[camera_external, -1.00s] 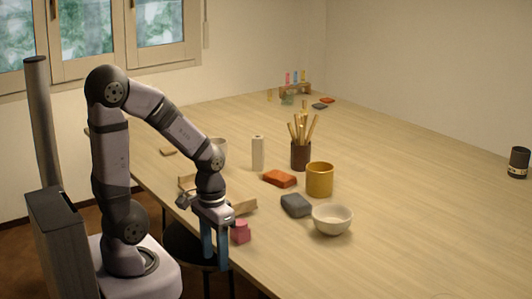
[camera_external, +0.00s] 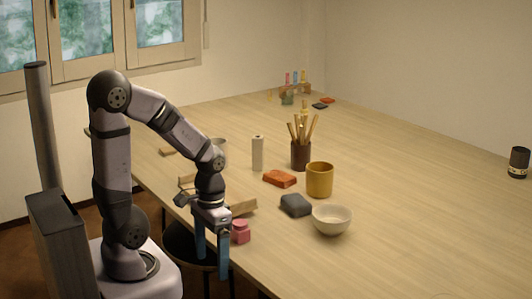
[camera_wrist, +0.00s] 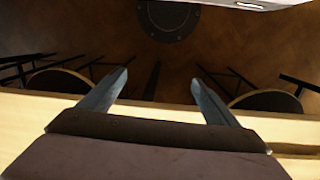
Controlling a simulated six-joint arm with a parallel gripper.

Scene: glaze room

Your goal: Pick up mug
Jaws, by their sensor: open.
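A yellow mug (camera_external: 320,180) stands upright on the table, right of the middle in the external view; no handle can be made out. My gripper (camera_external: 211,270) is at the table's near left edge, pointing down, with its blue fingers apart and nothing between them. It is well to the left of the mug and nearer the camera. In the wrist view my gripper (camera_wrist: 158,85) shows two spread fingers over the table edge and floor. The mug is not in the wrist view.
A pink jar (camera_external: 240,233) stands close beside my gripper. A white bowl (camera_external: 332,220), a grey block (camera_external: 295,206), an orange block (camera_external: 280,179) and a brush pot (camera_external: 300,156) surround the mug. A pale cylinder (camera_external: 257,153) stands further left.

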